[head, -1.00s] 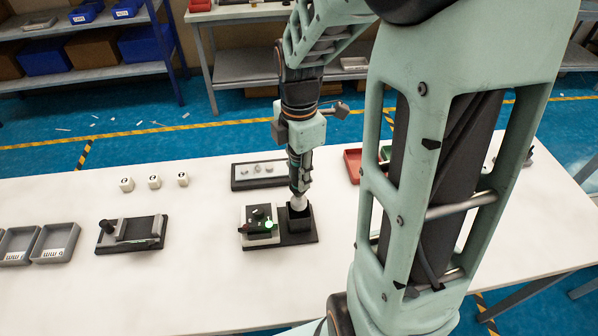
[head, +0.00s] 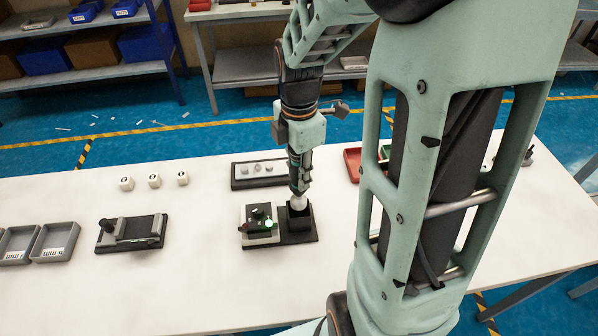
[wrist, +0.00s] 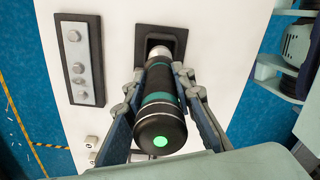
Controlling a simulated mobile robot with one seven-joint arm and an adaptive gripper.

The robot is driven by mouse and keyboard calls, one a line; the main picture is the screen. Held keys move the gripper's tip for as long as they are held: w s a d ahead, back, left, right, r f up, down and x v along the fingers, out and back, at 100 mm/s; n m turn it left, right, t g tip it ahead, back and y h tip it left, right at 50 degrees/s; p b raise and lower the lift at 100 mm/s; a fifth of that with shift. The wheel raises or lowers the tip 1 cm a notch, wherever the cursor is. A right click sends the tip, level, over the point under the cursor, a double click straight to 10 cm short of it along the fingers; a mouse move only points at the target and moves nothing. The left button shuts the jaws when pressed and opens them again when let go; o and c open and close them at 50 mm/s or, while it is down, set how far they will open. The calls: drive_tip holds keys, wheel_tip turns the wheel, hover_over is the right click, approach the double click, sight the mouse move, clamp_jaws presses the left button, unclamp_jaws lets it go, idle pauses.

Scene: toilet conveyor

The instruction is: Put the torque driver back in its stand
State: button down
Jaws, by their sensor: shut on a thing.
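The torque driver (wrist: 160,112) is a dark cylinder with a teal band and a green light on its near end. In the wrist view my gripper (wrist: 165,88) is shut on it, one finger on each side. In the head view my gripper (head: 299,180) is above the black stand (head: 299,222), holding the driver roughly upright. The pale lower end of the driver (head: 298,202) is at the mouth of the stand's square socket, which also shows in the wrist view (wrist: 178,32). How deep the tip sits inside is hidden.
A box with a green light (head: 260,222) stands left of the socket on the same base. A dark tray with grey parts (head: 262,172) lies behind. Three white cubes (head: 154,181), a black fixture (head: 132,233) and grey bins (head: 55,241) are to the left. A red bin (head: 352,163) is partly hidden by my arm.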

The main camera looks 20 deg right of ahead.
sight(299, 160)
drive_tip(key=shift+f+b, duration=2.85)
drive_tip(key=shift+f, duration=1)
drive_tip(key=c, duration=1.5)
unclamp_jaws()
drive_tip(key=shift+c, duration=0.2)
wheel_tip(299, 160, up, 12)
drive_tip(key=shift+r, duration=0.1)
